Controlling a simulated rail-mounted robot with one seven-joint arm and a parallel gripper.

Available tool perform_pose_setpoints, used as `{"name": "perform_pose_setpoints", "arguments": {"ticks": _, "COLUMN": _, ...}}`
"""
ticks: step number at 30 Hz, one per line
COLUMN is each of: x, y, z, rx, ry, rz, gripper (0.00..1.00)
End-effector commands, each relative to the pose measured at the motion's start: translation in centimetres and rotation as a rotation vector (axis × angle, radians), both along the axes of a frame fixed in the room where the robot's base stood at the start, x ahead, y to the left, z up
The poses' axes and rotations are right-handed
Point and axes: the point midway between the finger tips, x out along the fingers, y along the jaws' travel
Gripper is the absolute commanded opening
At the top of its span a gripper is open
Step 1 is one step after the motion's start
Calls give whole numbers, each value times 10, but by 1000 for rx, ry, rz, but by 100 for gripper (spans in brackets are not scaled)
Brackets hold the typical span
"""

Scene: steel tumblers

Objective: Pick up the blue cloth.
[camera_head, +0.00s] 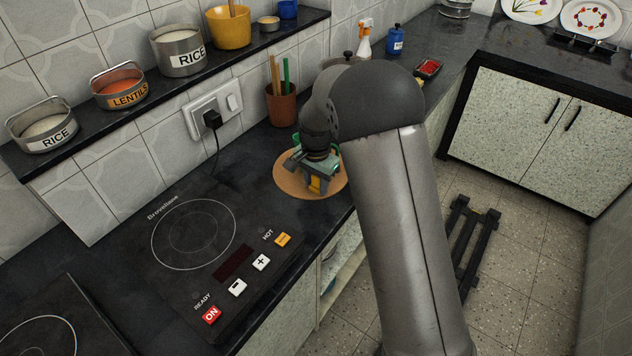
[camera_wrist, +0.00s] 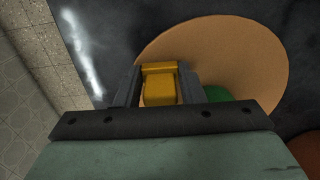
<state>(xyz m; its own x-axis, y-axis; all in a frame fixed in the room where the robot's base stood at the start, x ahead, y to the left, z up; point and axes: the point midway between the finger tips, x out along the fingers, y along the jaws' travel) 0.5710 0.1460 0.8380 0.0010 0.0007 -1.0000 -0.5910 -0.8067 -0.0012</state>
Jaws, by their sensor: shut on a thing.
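My gripper (camera_head: 317,186) is low over a round tan board (camera_head: 285,184) on the dark counter. It also shows in the wrist view (camera_wrist: 158,82), its two dark fingers shut on a yellow thing (camera_wrist: 159,88). That yellow thing also shows in the head view (camera_head: 315,184). I cannot tell whether it touches the board. A green thing (camera_wrist: 216,94) lies just right of the fingers, partly hidden by my gripper. I see no blue cloth for certain. A small blue patch (camera_head: 329,284) shows in the open space under the counter, too small to identify.
A terracotta pot (camera_head: 281,104) with sticks stands behind the board. A hob (camera_head: 205,240) with buttons lies to the left. A shelf (camera_head: 150,92) with labelled tins runs along the wall. A spray bottle (camera_head: 364,42) and a blue jar (camera_head: 396,40) stand farther back.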

Motion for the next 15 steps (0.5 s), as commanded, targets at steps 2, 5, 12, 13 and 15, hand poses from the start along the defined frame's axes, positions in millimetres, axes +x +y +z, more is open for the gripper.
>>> {"name": "perform_pose_setpoints", "arguments": {"ticks": 2, "x": 0, "y": 0, "z": -1, "rx": 0, "ry": 0, "rz": 0, "gripper": 52}}
{"name": "perform_pose_setpoints", "arguments": {"ticks": 5, "x": 0, "y": 0, "z": -1, "rx": 0, "ry": 0, "rz": 0, "gripper": 57}}
{"name": "perform_pose_setpoints", "arguments": {"ticks": 12, "x": 0, "y": 0, "z": 2, "rx": 0, "ry": 0, "rz": 0, "gripper": 57}}
{"name": "perform_pose_setpoints", "arguments": {"ticks": 13, "x": 0, "y": 0, "z": 5, "rx": 0, "ry": 0, "rz": 0, "gripper": 57}}
{"name": "perform_pose_setpoints", "arguments": {"ticks": 15, "x": 0, "y": 0, "z": 10, "rx": 1, "ry": -2, "rz": 0, "gripper": 57}}
